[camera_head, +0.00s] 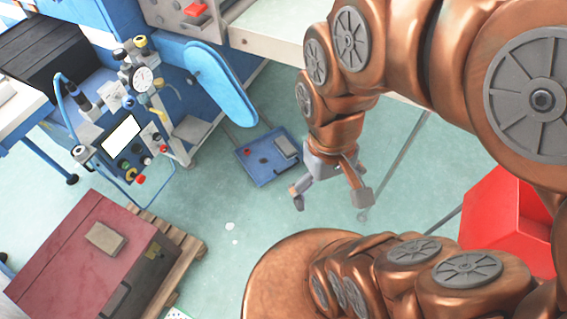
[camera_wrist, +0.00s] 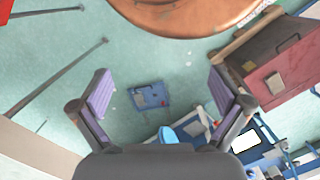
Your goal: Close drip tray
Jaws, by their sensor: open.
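My gripper (camera_head: 331,194) hangs open and empty above the green floor, right of the blue machine. In the wrist view its two fingers stand wide apart around empty space (camera_wrist: 160,92). I cannot pick out a drip tray with certainty. A flat blue plate with a grey pedal (camera_head: 268,157) lies on the floor, left of my gripper and apart from it. It also shows between the fingers, farther off, in the wrist view (camera_wrist: 151,96). A long rounded blue part (camera_head: 220,85) sticks out from the machine (camera_head: 165,25) above that plate.
A control panel with gauges and buttons (camera_head: 125,145) stands at the left. A dark red box (camera_head: 85,255) sits on a wooden pallet (camera_head: 182,250) at the lower left. A red bin (camera_head: 505,215) is at the right. A table edge (camera_head: 270,45) runs behind my arm. The floor between is mostly clear.

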